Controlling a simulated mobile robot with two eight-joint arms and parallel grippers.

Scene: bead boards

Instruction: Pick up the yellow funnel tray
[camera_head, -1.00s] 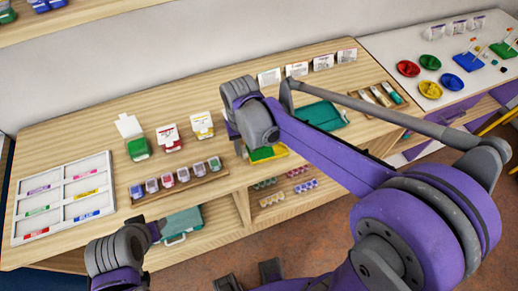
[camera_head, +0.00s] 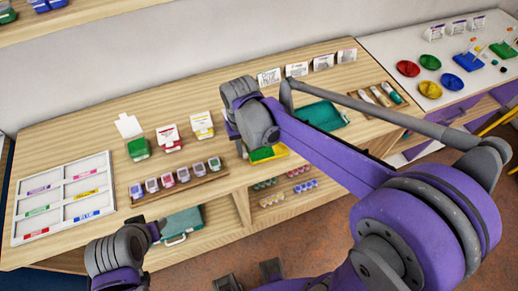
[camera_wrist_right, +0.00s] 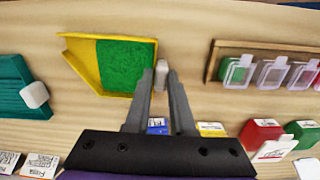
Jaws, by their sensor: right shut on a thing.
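The yellow funnel tray (camera_head: 282,151) with a green inside lies near the table's front edge, partly hidden by my right wrist in the head view. In the right wrist view the tray (camera_wrist_right: 84,57) is at the upper left, with a pale knob (camera_wrist_right: 161,72) at its side. My right gripper (camera_wrist_right: 161,83) is shut on this knob, its two fingers close together around it. In the head view the right fingers are mostly hidden behind the wrist. My left gripper (camera_head: 156,231) is at the lower left, by the table's front edge; its fingers cannot be made out.
A teal tray (camera_head: 320,115) lies to the right of the yellow one. Coloured boxes and a white sorting board (camera_head: 62,199) are further left. Cards (camera_head: 297,69) stand along the back.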

